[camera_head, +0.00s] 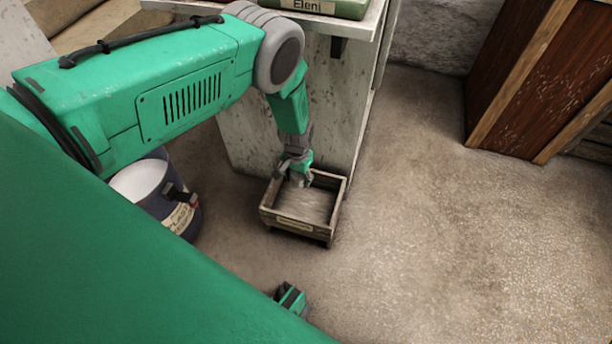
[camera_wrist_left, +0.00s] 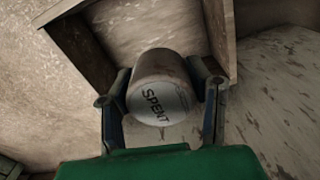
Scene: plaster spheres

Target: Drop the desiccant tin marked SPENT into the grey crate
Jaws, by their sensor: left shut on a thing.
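The tin marked SPENT (camera_wrist_left: 160,92) is pale and round, with black lettering on its end facing the left wrist camera. My left gripper (camera_head: 297,177) is shut on it, with one finger on either side in the left wrist view (camera_wrist_left: 161,108). The grey crate (camera_head: 318,233) is a small weathered wooden box with a label on its front. My left gripper reaches down at the back left part of its opening. In the left wrist view the crate's walls (camera_wrist_left: 88,55) show behind the tin. The tin's far end is hidden.
A dark blue bucket (camera_head: 188,222) with a pale inside stands left of the crate. A whitish worn cabinet (camera_head: 335,105) rises behind it, with a green object labelled Eleni (camera_head: 325,7) on top. A brown wooden crate (camera_head: 545,85) stands at upper right. The floor (camera_head: 450,240) to the right is clear.

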